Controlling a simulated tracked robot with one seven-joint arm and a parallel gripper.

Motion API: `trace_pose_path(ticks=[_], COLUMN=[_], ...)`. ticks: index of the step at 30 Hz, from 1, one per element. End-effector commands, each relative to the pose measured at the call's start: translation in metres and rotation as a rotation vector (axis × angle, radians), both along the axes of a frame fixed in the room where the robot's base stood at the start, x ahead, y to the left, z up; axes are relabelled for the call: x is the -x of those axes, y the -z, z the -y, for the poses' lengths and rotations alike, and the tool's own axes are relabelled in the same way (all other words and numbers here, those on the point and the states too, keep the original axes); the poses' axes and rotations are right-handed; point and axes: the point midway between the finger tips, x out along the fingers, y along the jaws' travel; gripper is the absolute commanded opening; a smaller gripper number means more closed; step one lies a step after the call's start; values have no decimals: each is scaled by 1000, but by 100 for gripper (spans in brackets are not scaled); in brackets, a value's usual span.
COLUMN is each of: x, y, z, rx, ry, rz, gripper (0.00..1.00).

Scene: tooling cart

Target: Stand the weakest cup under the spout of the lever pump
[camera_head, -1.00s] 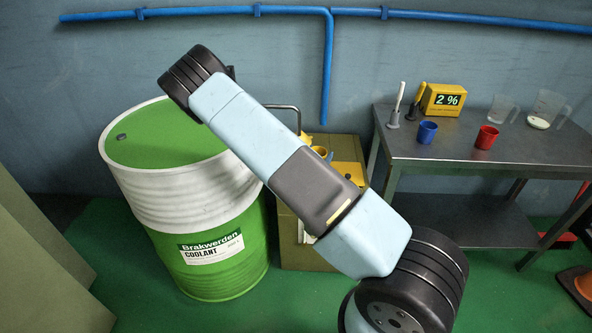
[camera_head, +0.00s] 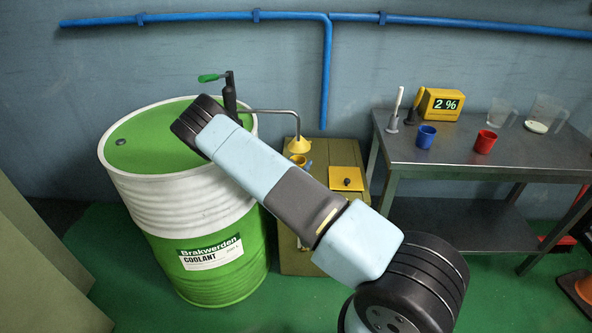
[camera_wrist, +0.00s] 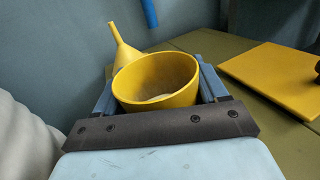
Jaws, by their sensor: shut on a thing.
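My gripper (camera_wrist: 158,100) is shut on a yellow cup (camera_wrist: 150,103), its blue fingers on either side. The cup looks about upright, with something pale at its bottom. In the head view the cup (camera_head: 298,160) shows partly behind my arm. The lever pump (camera_head: 230,95), black with a green handle, stands on the drum. A blue cup (camera_head: 426,137) and red cup (camera_head: 485,142) stand on the cart.
The green and white coolant drum (camera_head: 165,185) is left of the olive cabinet (camera_head: 295,262). A yellow plate (camera_head: 346,180) with a black knob lies on the cabinet top. The cart (camera_head: 440,155) holds a yellow 2 % display (camera_head: 440,104) and clear beakers (camera_head: 545,113).

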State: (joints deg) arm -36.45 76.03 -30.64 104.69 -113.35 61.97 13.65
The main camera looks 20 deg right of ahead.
Motion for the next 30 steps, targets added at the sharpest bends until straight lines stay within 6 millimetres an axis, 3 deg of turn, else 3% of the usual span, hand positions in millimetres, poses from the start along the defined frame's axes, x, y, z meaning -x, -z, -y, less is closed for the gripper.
trace_pose_path(ticks=[7, 18, 19, 26, 30], x=[-1, -1, -1, -1, -1], y=[29, 33, 33, 33, 33], z=[0, 0, 0, 0, -1], rx=[0, -1, -1, -1, -1], ry=[1, 0, 0, 0, 0], rz=[0, 1, 1, 1, 1], gripper=[41, 41, 74, 96, 98])
